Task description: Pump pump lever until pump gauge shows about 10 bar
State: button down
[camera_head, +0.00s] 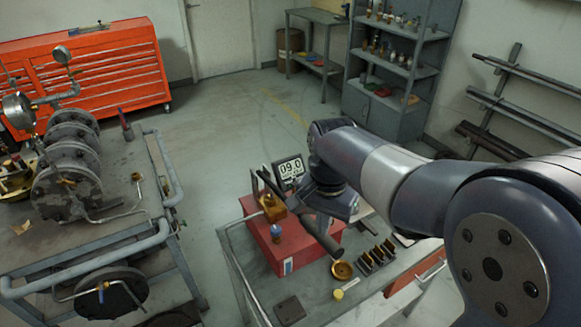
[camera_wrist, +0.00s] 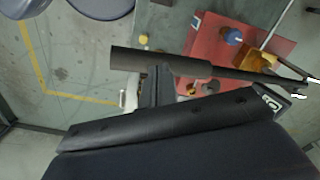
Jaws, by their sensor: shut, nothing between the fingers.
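The pump is a red box (camera_head: 300,250) on the workbench, and it also shows in the wrist view (camera_wrist: 215,40). Its dark pump lever (camera_head: 318,232) slopes down from the brass pump block (camera_head: 272,207) toward the front right. In the wrist view the lever (camera_wrist: 150,60) runs across the picture, its thick grip at the left. My wrist partly hides the area in the head view.
A brass dish (camera_head: 342,270) and a rack of dark plates (camera_head: 377,256) stand right of the pump. A pipe rig with flanges (camera_head: 75,175) stands on a cart at left. Shelves (camera_head: 395,70) stand behind. The floor between cart and bench is clear.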

jog(key=shift+r, duration=0.55)
jog(key=shift+f, duration=0.2)
jog(key=shift+f+b, duration=0.55)
jog(key=shift+f, duration=0.05)
jog(key=shift+r+p, duration=0.8)
jog(key=shift+f, duration=0.15)
dwell(0.5)
